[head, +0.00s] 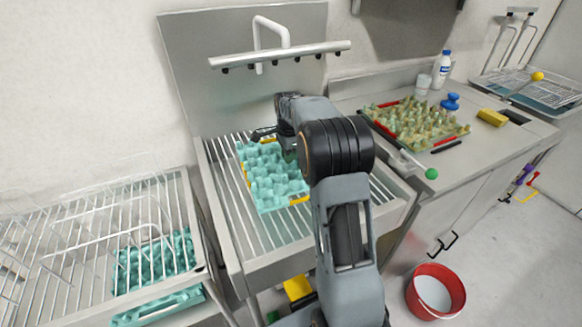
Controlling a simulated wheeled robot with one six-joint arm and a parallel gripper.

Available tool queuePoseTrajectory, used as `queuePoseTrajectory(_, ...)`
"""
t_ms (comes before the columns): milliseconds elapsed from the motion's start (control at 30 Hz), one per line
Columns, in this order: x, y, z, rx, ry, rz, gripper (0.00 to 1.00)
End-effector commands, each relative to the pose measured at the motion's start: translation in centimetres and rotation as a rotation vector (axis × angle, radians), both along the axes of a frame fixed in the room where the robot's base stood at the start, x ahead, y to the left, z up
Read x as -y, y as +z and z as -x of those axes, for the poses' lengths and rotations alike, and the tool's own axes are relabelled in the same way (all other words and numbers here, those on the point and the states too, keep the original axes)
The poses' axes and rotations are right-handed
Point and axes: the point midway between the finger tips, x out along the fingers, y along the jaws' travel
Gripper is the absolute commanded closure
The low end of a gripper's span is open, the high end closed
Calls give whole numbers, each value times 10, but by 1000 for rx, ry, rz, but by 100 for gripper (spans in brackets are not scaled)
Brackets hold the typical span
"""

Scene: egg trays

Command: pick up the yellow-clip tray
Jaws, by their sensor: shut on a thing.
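The yellow-clip tray (272,182) is a teal egg tray with yellow clips at its edges. It is over the wire rack of the middle sink, under the white spray bar. I cannot tell whether it touches the rack. My gripper (264,136) is at the tray's far edge, shut on it. My arm hides the tray's right side and most of the jaws.
An olive egg tray with red clips (418,124) sits on the right counter. Another teal tray (155,262) lies under the left wire rack (70,245). The spray bar (280,54) hangs behind my gripper. A red bucket (436,291) stands on the floor.

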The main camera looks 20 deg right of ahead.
Motion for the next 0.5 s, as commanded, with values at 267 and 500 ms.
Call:
queuePoseTrajectory(267, 0, 4, 0, 1, 0, 0, 100)
queuePoseTrajectory(500, 0, 32, -1, 4, 0, 1, 100)
